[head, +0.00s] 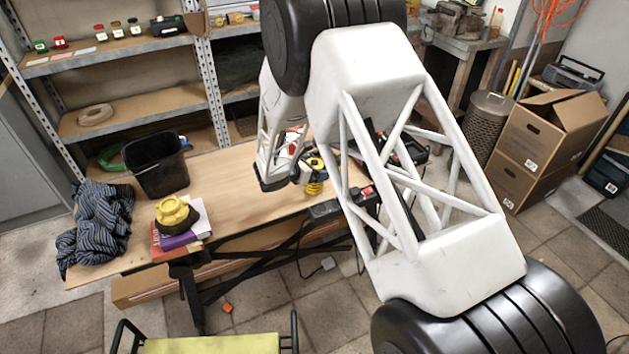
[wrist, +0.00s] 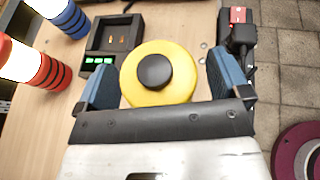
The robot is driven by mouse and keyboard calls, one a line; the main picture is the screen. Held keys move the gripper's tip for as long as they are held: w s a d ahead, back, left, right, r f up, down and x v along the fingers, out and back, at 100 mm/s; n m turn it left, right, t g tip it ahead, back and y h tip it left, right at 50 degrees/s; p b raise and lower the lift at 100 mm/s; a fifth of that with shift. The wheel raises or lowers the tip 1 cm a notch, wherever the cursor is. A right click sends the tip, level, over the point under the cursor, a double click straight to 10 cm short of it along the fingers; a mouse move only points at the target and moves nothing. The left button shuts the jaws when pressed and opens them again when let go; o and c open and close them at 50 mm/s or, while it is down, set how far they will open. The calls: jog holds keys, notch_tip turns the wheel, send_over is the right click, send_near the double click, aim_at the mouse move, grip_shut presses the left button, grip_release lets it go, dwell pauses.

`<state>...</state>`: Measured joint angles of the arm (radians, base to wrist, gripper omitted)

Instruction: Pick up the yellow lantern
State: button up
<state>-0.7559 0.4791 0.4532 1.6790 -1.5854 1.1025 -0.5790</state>
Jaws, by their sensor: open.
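The yellow lantern (wrist: 183,88) is seen from above in the wrist view, a round yellow body with a black knob on top. My gripper (wrist: 163,76) is open, with one blue finger to the left of the lantern and one to the right. A narrow gap shows on either side, wider on the right. In the head view, the ribbed yellow lower part of the lantern (head: 314,188) shows on the workbench below my gripper (head: 309,168). My arm hides much of that area.
A red-and-white lantern (wrist: 40,66), a blue one (wrist: 68,17) and a black charger (wrist: 112,42) stand close by. The workbench (head: 240,185) is clear toward the black bin (head: 160,168) and yellow object (head: 176,212) on books.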

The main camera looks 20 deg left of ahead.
aim_at(314, 161)
jog(key=shift+c, duration=0.3)
jog(key=c, duration=1.4)
jog(key=shift+r, duration=0.1)
jog(key=shift+r, duration=1.65)
jog(key=s+d+r, duration=0.1)
jog(key=s+d, duration=0.7)
jog(key=s, duration=0.5)
jog(key=shift+s+d+r, duration=0.25)
jog(key=shift+s+r, duration=0.05)
